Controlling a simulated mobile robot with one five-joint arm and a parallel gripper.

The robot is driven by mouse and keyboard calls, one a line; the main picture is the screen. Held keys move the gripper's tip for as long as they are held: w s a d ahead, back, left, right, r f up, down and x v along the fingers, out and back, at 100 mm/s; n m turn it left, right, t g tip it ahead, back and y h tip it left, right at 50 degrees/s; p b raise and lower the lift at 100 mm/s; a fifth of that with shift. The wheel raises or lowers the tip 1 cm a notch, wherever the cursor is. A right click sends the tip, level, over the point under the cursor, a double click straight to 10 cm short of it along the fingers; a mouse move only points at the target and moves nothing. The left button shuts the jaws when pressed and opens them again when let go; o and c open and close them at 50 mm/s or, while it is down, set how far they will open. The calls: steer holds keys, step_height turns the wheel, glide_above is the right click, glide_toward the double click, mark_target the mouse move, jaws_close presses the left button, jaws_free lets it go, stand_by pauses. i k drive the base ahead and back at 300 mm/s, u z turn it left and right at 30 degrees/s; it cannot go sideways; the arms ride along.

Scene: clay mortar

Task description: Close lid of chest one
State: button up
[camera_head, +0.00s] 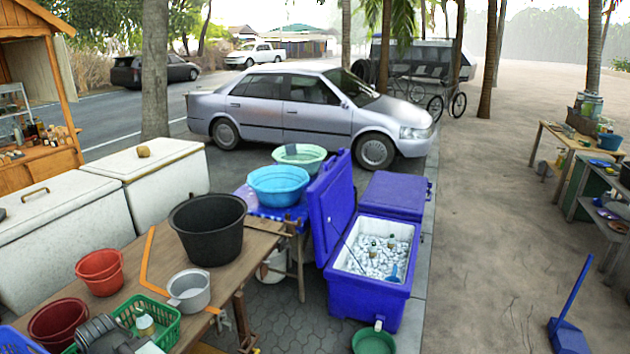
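A blue ice chest (370,292) stands on the paving right of the wooden table. Its blue lid (332,205) is open and stands upright along the chest's left side. The white interior is full of ice (378,258) with a few bottles in it. Directly behind is a second blue chest with its lid (396,192) shut. Two white chests, one nearer (60,235) and one farther (165,190), stand at the left with lids shut. No label shows which is chest one. My gripper is not in view.
The wooden table (130,305) holds a black tub (208,228), red buckets, a grey pot and a green basket. Blue (278,185) and green basins stand left of the open lid. A green bowl (373,341) sits before the open chest. Sandy ground (490,220) at right is mostly clear.

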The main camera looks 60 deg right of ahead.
mark_target(331, 197)
steer(key=z, duration=1.95)
